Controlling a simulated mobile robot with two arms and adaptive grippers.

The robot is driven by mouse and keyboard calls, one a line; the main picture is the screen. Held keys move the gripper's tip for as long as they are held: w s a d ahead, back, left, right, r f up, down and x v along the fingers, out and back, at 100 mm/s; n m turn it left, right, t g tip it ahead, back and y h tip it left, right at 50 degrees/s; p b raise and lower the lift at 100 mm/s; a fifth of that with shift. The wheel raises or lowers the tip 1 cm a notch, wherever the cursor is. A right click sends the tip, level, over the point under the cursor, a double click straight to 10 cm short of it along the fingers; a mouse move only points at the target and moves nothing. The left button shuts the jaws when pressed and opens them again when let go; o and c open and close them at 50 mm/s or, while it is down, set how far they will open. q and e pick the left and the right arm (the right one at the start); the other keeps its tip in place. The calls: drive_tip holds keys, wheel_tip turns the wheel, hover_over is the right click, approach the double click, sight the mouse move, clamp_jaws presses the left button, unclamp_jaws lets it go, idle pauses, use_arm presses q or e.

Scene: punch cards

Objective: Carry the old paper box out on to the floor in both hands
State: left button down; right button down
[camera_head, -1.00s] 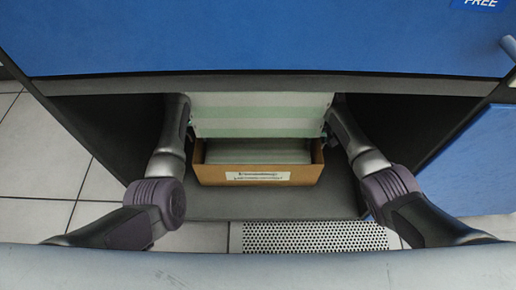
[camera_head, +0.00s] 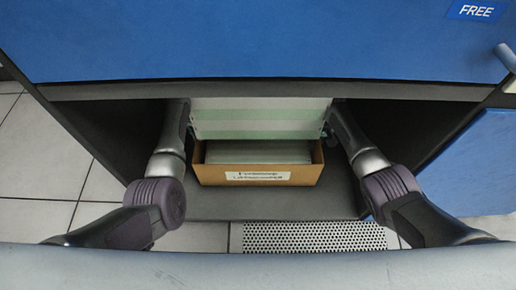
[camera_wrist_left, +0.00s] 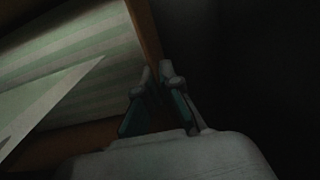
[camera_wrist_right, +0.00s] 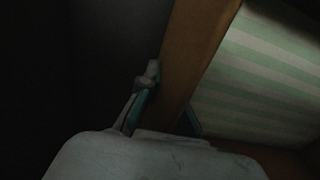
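The old paper box (camera_head: 205,172) is an open brown box with a white front label, inside the low cabinet bay. Green-and-white striped paper (camera_head: 262,118) stands up at its back, and a grey stack (camera_head: 258,153) lies in front. My left gripper (camera_wrist_left: 156,97) has its fingers on both faces of a box side wall in the left wrist view. My right gripper (camera_wrist_right: 163,108) straddles the opposite wall (camera_wrist_right: 192,60) in the right wrist view, one finger partly hidden behind it. Both look shut on the walls. In the head view the fingertips are mostly hidden.
The dark shelf (camera_head: 280,205) lies under the box, and its front edge is clear. A blue cabinet panel (camera_head: 260,40) hangs above the bay. A blue door (camera_head: 465,165) stands open at right. A perforated tile (camera_head: 310,237) and pale floor tiles (camera_head: 40,160) lie in front.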

use_arm(q)
drive_tip(key=shift+w+r+p, duration=0.1)
drive_tip(key=shift+r+p, duration=1.55)
drive_tip(key=shift+r, duration=0.45)
